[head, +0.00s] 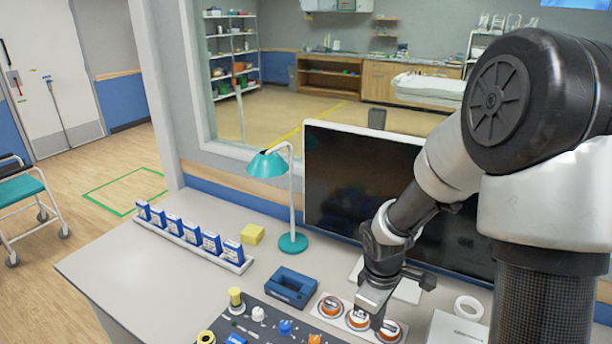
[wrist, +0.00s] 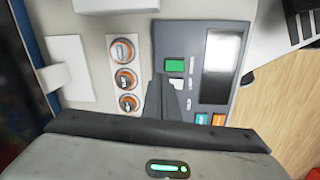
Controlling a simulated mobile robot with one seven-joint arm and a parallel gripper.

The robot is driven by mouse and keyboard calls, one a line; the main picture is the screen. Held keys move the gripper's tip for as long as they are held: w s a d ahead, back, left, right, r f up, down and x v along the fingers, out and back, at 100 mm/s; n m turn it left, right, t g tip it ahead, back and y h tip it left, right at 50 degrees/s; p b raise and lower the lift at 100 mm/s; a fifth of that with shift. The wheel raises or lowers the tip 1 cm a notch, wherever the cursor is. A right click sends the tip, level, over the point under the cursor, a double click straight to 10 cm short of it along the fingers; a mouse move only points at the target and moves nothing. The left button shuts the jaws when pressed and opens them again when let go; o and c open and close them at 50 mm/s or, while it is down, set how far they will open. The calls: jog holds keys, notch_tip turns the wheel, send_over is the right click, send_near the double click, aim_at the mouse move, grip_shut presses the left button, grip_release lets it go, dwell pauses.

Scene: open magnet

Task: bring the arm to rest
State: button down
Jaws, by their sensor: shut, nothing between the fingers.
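My gripper (head: 377,312) hangs from my bent arm over the desk, in front of the dark monitor. Its fingers are shut with nothing between them. In the head view the fingertips overlap a white plate with three orange-ringed knobs (head: 331,306); I cannot tell the exact gap. In the wrist view my gripper (wrist: 163,92) points down at the desk. The orange-ringed knobs (wrist: 127,78) show left of the fingers there. A grey panel (wrist: 190,35) with a green button and a screen lies right of them.
The monitor (head: 350,180) stands close behind my gripper. A teal lamp (head: 293,242), a yellow block (head: 252,234), a blue tray (head: 290,287) and a rack of blue-white boxes (head: 192,242) are to the left. A white tape roll (head: 468,308) is to the right. The desk's left part (head: 130,280) is clear.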

jog(key=s+r+m+t, duration=0.1)
jog(key=s+r+m, duration=0.2)
jog(key=r, duration=0.6)
jog(key=s+r+m+t, duration=0.1)
jog(key=s+r+m, duration=0.15)
jog(key=r, duration=0.65)
jog(key=s+a+r+m+t+y+p, duration=0.1)
jog(key=s+r+m, duration=0.3)
jog(key=s+r, duration=0.4)
jog(key=shift+s+a+r+m+t+p, duration=0.35)
jog(key=shift+s+a+r+t, duration=0.1)
jog(key=shift+a+t, duration=0.4)
jog(key=shift+d, duration=0.1)
